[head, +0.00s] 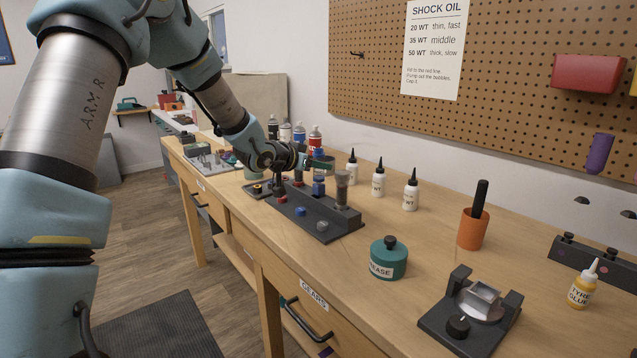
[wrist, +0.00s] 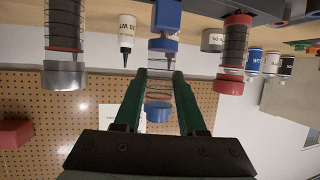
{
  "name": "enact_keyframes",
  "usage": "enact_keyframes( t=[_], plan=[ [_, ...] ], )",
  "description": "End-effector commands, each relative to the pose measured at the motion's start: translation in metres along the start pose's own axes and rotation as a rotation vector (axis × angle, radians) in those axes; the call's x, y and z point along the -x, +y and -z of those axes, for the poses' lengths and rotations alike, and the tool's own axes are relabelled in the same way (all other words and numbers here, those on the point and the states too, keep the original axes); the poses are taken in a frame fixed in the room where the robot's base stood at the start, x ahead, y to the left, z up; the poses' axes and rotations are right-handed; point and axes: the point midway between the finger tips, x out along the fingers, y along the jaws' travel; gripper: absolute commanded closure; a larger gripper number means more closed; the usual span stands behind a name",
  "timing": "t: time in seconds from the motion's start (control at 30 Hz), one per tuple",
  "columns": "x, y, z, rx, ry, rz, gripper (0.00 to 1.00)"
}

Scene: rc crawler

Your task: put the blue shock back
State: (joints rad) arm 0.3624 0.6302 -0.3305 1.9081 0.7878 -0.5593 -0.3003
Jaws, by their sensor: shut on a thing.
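My gripper (head: 321,163) has its green fingers closed around the blue shock (head: 318,187). In the wrist view, which is upside down, the fingers (wrist: 163,76) grip its clear, coiled middle. Its blue cap (wrist: 158,111) is between them, and its blue lower end (wrist: 167,14) is at the picture's top edge. The shock is upright over the middle of the dark shock stand (head: 345,229), between a grey-capped shock (head: 342,188) and a red-ringed shock (wrist: 235,52). Whether its lower end touches the stand is unclear.
The stand's front carries a red knob (head: 282,198), a blue knob (head: 300,211) and a grey knob (head: 322,226). White oil bottles (head: 378,181) stand behind it. A green grease jar (head: 388,260) is to the right, with bare bench between.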

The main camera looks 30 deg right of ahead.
Motion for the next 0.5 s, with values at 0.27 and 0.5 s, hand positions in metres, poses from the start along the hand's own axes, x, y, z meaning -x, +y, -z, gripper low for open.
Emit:
enact_keyframes(
  t=[0.27, 0.5],
  plan=[
    [-0.011, 0.001, -0.026, 0.001, -0.001, -0.001, 1.00],
    [-0.015, 0.000, -0.037, -0.001, 0.003, 0.002, 1.00]
  ],
)
